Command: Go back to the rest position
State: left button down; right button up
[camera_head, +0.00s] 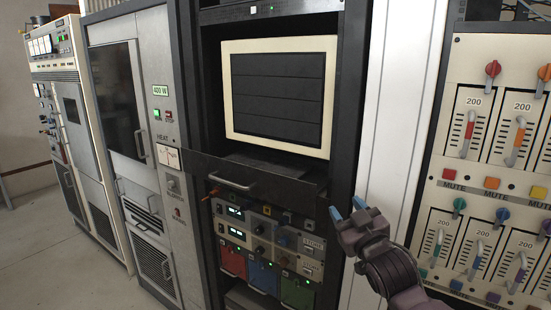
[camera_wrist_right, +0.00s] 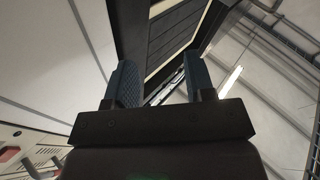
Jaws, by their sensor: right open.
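My right gripper (camera_head: 348,207) is in the lower right of the head view, in front of the right edge of the middle rack. Its blue fingertips are apart with nothing between them. In the right wrist view the two fingers (camera_wrist_right: 157,85) are spread, and a dark rack frame and the ceiling show beyond them. My left gripper is in neither view.
The middle rack holds a cream-framed screen (camera_head: 280,142) and a dark pulled-out drawer (camera_head: 251,178) with a handle. Below are modules with knobs (camera_head: 262,245). A fader panel (camera_head: 486,150) stands close at right. Grey cabinets (camera_head: 130,130) stand at left; floor (camera_head: 50,255) shows lower left.

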jog(key=s+d+f+m+g+h, duration=0.2)
jog(key=s+d+f, duration=0.2)
jog(key=s+f, duration=0.6)
jog(key=s+d+f+m+g+h, duration=0.2)
jog(key=s+d+f+g, duration=0.1)
jog(key=s+f, duration=0.8)
jog(key=s+d+f+m+g+h, duration=0.1)
jog(key=s+d+f, duration=0.4)
jog(key=s+f, duration=0.5)
notch_tip(320, 180, down, 5)
jog(key=shift+s+m+g+h, duration=0.15)
jog(key=shift+m+g+h, duration=0.3)
jog(key=shift+g, duration=0.35)
